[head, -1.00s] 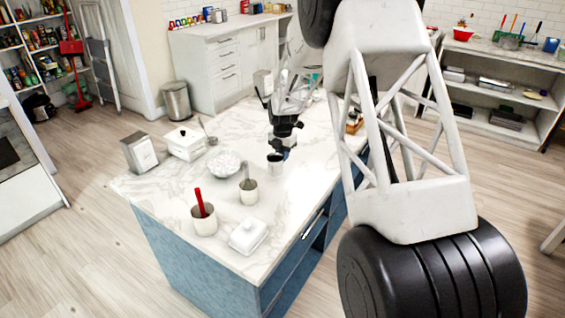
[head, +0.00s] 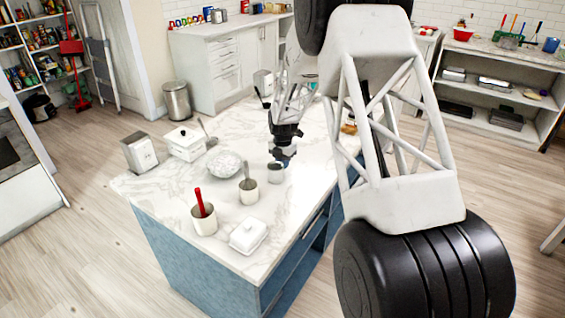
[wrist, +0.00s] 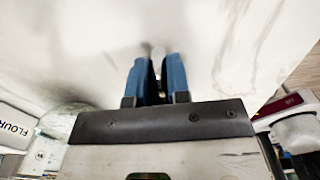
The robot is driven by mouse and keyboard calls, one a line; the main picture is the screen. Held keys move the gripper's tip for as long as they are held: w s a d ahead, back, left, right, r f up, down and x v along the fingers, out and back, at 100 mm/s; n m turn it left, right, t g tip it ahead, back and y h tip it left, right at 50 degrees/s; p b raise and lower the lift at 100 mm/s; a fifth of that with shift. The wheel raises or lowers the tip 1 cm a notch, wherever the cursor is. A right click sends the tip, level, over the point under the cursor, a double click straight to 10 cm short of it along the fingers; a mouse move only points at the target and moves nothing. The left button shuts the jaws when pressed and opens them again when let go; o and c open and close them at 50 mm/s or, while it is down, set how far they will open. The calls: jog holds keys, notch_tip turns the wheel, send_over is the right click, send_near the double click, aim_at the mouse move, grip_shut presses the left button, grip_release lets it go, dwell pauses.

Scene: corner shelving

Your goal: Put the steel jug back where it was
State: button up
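The steel jug (head: 276,173) is a small grey vessel at my gripper's tips, over the marble top of the blue island (head: 232,207). My gripper (head: 281,160) points down at it from the far side. In the wrist view, the blue fingers (wrist: 160,78) are close together with a narrow shiny piece, seemingly part of the jug, between them. Most of the jug is hidden there. I cannot tell whether its base touches the marble.
Marble right of the jug is clear.

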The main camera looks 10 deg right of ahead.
jog(key=o, duration=0.4)
jog(key=shift+r, duration=0.1)
notch_tip(320, 180, up, 12)
dwell(0.7)
dwell(0.5)
